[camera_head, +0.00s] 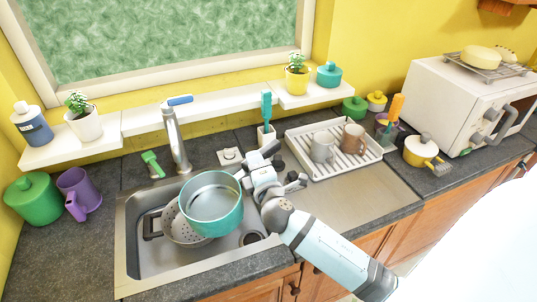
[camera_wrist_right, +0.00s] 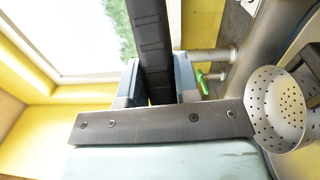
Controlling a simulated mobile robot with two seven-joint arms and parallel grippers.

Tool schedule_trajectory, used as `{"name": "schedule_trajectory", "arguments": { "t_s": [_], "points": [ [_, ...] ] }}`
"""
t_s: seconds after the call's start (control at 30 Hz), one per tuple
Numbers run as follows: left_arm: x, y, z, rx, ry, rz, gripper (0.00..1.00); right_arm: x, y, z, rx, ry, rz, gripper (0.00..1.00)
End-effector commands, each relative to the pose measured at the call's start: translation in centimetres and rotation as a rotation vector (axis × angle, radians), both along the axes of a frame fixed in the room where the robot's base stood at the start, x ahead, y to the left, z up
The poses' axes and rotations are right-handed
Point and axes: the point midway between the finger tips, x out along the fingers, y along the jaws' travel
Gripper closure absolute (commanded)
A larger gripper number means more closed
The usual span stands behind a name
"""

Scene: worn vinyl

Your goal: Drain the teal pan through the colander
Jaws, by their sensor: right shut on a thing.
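The teal pan (camera_head: 212,212) hangs over the sink, its open top facing up, about level. I cannot tell whether there is liquid inside its grey interior. My right gripper (camera_head: 247,176) is at the pan's right side, shut on its handle. In the right wrist view the dark handle (camera_wrist_right: 152,45) runs between the two fingers. The perforated metal colander (camera_head: 177,232) sits in the sink below the pan, which partly hides it. It also shows at the right of the right wrist view (camera_wrist_right: 262,118). My left gripper is not in view.
The steel sink (camera_head: 131,262) has a faucet (camera_head: 176,140) behind it. A dish rack (camera_head: 361,158) with two mugs stands right of it, behind a bare drainboard (camera_head: 370,195).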

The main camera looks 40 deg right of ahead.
Motion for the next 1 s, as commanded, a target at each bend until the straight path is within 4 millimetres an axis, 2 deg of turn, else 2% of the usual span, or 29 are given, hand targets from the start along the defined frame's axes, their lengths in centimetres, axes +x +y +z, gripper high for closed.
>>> {"name": "schedule_trajectory", "arguments": {
  "t_s": [0.03,0.2,0.3,0.4,0.67,1.0],
  "points": [
    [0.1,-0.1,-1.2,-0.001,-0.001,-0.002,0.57,1.0,-1.6,-0.8,-0.003,-0.009,-0.063,1.00],
    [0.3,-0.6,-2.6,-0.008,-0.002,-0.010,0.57,3.0,-6.7,-2.1,-0.025,-0.007,-0.265,1.00],
    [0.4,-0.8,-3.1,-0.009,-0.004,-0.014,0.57,3.5,-8.6,-2.6,-0.030,-0.001,-0.343,1.00],
    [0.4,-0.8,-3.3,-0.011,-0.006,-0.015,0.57,3.7,-9.7,-2.9,-0.032,0.002,-0.390,1.00],
    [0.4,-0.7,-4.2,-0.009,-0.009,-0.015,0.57,3.8,-10.2,-4.2,-0.034,0.004,-0.409,1.00],
    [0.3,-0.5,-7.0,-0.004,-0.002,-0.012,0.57,3.8,-10.1,-7.2,-0.035,0.005,-0.407,1.00]
  ]
}}
